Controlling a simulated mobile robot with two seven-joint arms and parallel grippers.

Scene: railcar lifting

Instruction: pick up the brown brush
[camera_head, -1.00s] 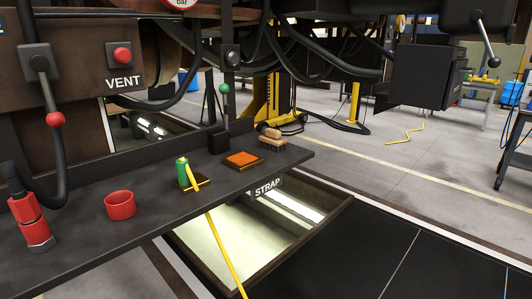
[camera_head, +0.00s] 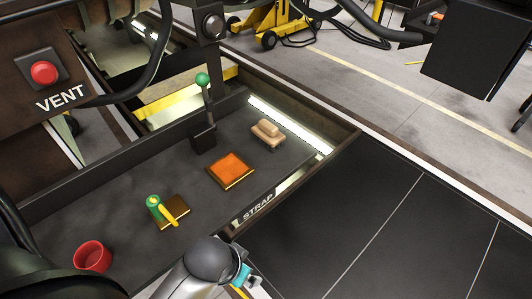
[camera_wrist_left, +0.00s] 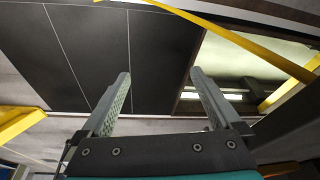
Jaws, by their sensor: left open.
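The brown brush (camera_head: 267,134) is a light-brown block with a rounded top. It lies at the far right end of the dark shelf in the head view, beyond the orange pad. The brush does not show in that view. My right gripper is not in view.
Black floor panels (camera_head: 345,225) lie to the right.

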